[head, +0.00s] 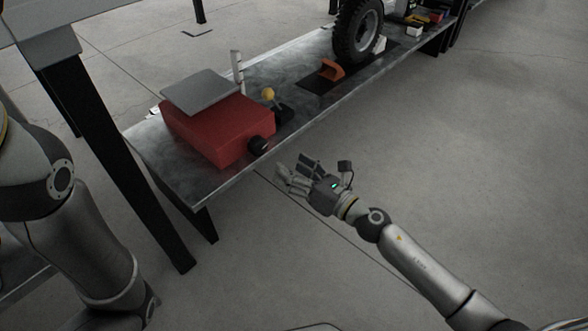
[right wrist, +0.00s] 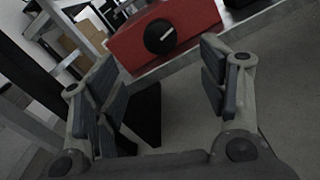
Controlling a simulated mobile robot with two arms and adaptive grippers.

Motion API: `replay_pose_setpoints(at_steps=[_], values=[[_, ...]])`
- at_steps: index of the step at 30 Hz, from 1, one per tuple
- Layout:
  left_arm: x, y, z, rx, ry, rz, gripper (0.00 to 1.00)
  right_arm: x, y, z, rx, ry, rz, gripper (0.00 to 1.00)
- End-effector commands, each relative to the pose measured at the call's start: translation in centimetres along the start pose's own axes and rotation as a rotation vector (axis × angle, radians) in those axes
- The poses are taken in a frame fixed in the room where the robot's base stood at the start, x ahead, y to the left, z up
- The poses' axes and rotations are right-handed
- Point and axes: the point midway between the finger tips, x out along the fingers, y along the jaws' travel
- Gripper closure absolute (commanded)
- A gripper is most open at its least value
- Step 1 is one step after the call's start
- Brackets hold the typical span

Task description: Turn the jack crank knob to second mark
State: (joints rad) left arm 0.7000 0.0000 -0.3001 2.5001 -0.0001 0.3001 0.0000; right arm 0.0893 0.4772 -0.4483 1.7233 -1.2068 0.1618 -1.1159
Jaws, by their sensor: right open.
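The jack is a red box (head: 212,132) with a grey plate (head: 197,93) on top, standing on the metal bench. Its black crank knob (head: 258,145) is on the side facing me. In the right wrist view the knob (right wrist: 160,36) is round with a white pointer line tilted up to the right; marks around it are too small to read. My right gripper (head: 293,173) is open and empty, a short way to the right of and below the knob, not touching it. In the right wrist view its fingers (right wrist: 165,90) are spread below the knob. My left gripper is out of view.
The metal bench (head: 190,185) runs to the upper right. A yellow-knobbed lever (head: 268,94), an upright white gauge (head: 237,70), an orange piece (head: 330,70) and a tyre (head: 357,30) are on it. A dark post (head: 105,150) stands at left. The floor at right is clear.

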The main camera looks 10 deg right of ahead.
Motion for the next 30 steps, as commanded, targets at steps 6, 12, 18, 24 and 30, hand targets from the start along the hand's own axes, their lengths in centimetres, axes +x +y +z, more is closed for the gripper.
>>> replay_pose_setpoints(at_steps=[6,12,18,24,30], values=[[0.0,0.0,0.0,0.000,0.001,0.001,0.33,0.2,0.1,0.0,-0.070,-0.005,0.002,0.33],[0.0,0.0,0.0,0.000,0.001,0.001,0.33,0.6,0.0,-0.5,-0.337,-0.004,0.000,0.33],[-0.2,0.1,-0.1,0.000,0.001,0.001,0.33,2.2,-0.1,-0.6,-0.393,0.000,0.001,0.33],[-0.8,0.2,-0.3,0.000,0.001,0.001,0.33,5.9,-0.2,-0.6,-0.390,-0.001,0.000,0.33],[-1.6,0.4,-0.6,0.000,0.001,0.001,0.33,9.4,-0.2,-0.8,-0.388,0.000,0.000,0.33]])
